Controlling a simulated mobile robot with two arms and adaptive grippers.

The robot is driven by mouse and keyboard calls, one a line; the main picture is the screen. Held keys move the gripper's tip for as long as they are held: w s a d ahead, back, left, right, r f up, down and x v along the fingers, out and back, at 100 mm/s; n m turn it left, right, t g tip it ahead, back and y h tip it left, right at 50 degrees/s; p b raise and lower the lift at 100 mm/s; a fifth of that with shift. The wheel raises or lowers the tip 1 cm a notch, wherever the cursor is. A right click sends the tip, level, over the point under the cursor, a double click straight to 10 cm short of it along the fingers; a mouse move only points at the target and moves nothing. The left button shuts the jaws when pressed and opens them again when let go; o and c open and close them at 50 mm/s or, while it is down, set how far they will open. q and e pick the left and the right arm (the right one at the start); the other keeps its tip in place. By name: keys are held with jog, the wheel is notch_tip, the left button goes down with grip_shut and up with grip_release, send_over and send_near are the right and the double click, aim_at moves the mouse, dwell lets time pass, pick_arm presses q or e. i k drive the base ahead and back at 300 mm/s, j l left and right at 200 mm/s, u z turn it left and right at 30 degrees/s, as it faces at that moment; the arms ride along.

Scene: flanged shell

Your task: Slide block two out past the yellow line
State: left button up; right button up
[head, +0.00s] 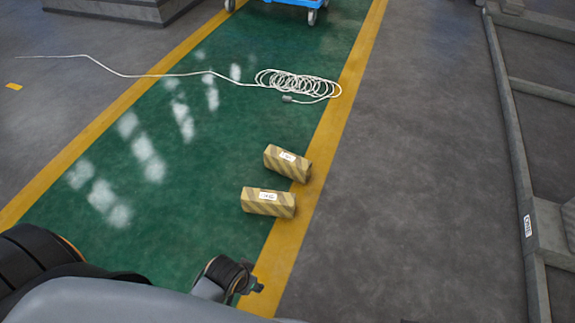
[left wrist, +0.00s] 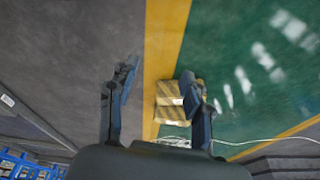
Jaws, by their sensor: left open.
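Two tan blocks with dark diagonal stripes and white labels lie on the green floor; I cannot read the labels surely enough to tell which is block two. The nearer block (head: 256,208) and the farther block (head: 298,169) both have their right ends at the inner edge of the yellow line (head: 336,115). In the left wrist view the nearer block (left wrist: 169,88) and the farther block (left wrist: 174,115) show beside and partly behind one finger. My left gripper (head: 254,285) is near the line, short of the blocks; its fingers are open and empty (left wrist: 160,85). My right gripper is not in view.
A coiled white cable (head: 295,84) lies beyond the blocks, its tail running left. A blue wheeled cart (head: 296,2) stands at the far end. The grey floor (head: 420,160) right of the line is clear up to a grey metal frame (head: 515,165).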

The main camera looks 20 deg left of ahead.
aim_at(292, 167)
jog(key=i+u, duration=0.15)
jog(key=i, duration=0.65)
jog(key=i+l+u, duration=0.1)
jog(key=i, duration=0.7)
